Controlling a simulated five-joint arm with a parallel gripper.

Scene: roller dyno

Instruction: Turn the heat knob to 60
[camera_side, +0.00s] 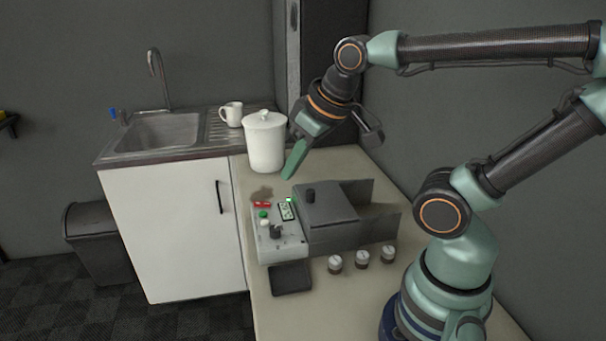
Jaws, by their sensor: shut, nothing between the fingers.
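The grey machine with a control panel (287,248) stands on the counter. Its panel carries a dark knob (276,232), a small lit display (287,209), and red, green and white controls. I cannot tell which knob is the heat knob, and no scale is readable. My gripper (291,168) points down with its green fingers shut and empty. It is above and behind the panel, beside the white canister, apart from both knobs.
A white lidded canister (263,150) stands close left of my gripper. A mug (231,114) sits by the sink (160,132). Three small capped jars, one at the near left (335,264), stand in front of the machine, near a black pad (290,279).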

